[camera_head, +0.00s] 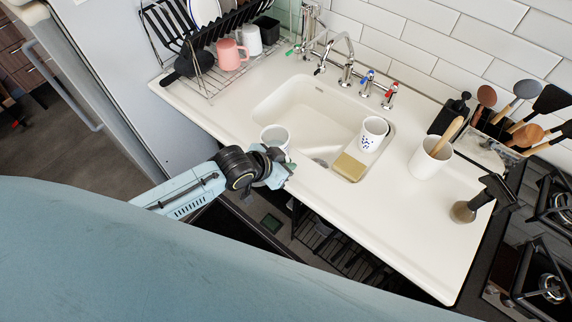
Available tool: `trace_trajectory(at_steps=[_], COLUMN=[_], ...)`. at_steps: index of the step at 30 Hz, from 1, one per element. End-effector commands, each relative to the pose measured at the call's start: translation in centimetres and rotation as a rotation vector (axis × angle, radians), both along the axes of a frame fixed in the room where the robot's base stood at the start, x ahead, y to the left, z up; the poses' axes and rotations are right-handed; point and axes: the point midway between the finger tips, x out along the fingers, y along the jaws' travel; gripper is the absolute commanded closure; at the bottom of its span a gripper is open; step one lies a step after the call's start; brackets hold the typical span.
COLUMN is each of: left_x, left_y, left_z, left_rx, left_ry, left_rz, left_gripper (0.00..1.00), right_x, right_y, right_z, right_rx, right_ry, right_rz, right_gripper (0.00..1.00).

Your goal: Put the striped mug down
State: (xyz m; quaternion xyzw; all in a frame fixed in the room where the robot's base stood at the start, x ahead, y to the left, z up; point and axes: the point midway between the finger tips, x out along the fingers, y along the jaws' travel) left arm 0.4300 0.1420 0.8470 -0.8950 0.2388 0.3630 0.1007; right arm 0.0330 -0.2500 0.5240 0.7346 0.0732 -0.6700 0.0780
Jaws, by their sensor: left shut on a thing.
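A white mug (274,137) is at the front edge of the sink counter, its open top facing up. My left gripper (283,167) is at the near side of this mug and shut on it. The gripper and wrist hide its lower part, and stripes cannot be made out at this size. I cannot tell whether its base touches the counter or the sink rim. My right gripper is not in view.
The sink basin (297,110) lies just behind the mug. A white cup with blue marks (373,134) and a sponge (349,167) are at its right. A dish rack (205,84) holds a pink mug (231,55).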

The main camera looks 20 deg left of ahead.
Motion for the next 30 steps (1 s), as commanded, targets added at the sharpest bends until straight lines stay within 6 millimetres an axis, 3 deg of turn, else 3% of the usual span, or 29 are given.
trace_trajectory(at_steps=[13, 14, 18, 30], left_x=[0.13, 0.05, 0.04, -0.59], left_y=[-0.04, -0.02, -0.01, 0.43], left_z=[-0.84, -0.93, -0.90, -0.02], left_rx=[-0.001, 0.000, 0.000, 0.002], left_ry=[-0.005, -0.002, -0.002, 0.000], left_rz=[-0.001, -0.001, -0.001, 0.000], left_gripper=[1.00, 0.88, 0.70, 0.69], right_x=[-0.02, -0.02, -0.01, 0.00], right_y=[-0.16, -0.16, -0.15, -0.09], right_z=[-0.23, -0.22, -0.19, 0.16], right_rx=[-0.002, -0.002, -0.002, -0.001], right_ry=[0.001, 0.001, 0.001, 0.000], right_rz=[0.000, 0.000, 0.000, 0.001], right_gripper=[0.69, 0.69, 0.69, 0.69])
